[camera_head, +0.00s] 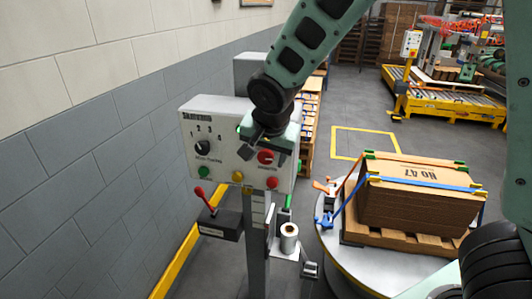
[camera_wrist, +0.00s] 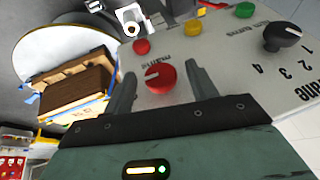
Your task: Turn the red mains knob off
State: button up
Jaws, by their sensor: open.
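The red mains knob (camera_head: 266,157) is on the right side of a grey control panel (camera_head: 222,120) on a post. It also shows in the wrist view (camera_wrist: 160,76), round and red with a pale pointer mark. My gripper (camera_head: 262,145) is at the panel's right part, just above the knob in the head view. In the wrist view my gripper (camera_wrist: 158,92) is open, with one dark finger on each side of the knob. A gap shows between each finger and the knob. I cannot tell how far the fingertips are from the panel face.
A black numbered dial (camera_head: 203,147) is at the panel's left. Green (camera_head: 204,172), yellow (camera_head: 238,177) and red (camera_head: 272,182) buttons line its lower edge. A red-handled lever (camera_head: 201,195) sits below. A strapped pallet load (camera_head: 415,205) stands on a turntable to the right.

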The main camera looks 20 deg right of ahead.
jog(key=c, duration=1)
